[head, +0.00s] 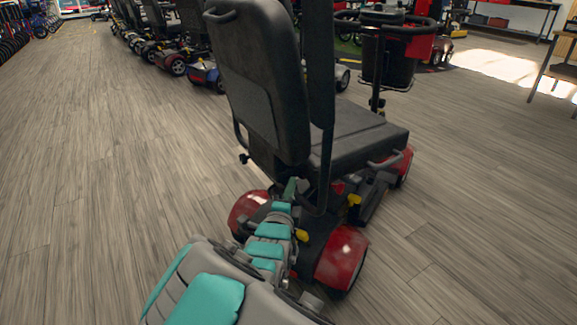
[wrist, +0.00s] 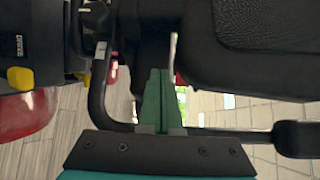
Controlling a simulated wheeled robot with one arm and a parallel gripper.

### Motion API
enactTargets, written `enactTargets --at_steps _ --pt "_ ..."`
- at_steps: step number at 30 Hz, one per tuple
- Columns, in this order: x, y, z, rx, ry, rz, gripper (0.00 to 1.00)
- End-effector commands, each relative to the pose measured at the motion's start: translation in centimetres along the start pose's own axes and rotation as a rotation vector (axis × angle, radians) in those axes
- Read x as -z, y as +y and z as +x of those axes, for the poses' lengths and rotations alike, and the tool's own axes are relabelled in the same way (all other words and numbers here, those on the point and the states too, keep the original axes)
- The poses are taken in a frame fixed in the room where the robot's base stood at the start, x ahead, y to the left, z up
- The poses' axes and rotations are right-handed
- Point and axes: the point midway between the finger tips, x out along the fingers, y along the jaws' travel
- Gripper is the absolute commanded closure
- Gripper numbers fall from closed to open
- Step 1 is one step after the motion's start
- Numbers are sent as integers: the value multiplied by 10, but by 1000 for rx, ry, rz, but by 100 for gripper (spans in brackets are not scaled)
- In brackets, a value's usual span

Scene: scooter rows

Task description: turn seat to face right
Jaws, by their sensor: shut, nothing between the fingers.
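The black seat (head: 345,138) stands on a red scooter, its tall backrest (head: 262,85) towards me and its cushion extending away to the right. My gripper (head: 292,187) is low behind the seat, near the base of the backrest, above the red rear wheel covers. In the wrist view, the green fingers (wrist: 160,98) of my gripper are together with nothing between them. A dark padded part (wrist: 265,50) of the seat fills the upper right there. A black curved bar (wrist: 97,95) is left of the fingers. I cannot tell whether the fingers touch the seat.
Red rear covers (head: 342,258) flank my arm. Yellow knobs (head: 354,200) sit under the seat. The scooter's tiller and basket (head: 388,60) stand beyond it. A row of scooters (head: 160,45) runs back at the upper left. Wood floor (head: 100,170) is clear on the left.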

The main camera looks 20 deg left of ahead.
Motion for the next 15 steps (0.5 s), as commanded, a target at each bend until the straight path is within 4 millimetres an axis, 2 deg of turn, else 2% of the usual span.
enactTargets --at_steps 15 --pt "1 2 66 -4 1 -3 100"
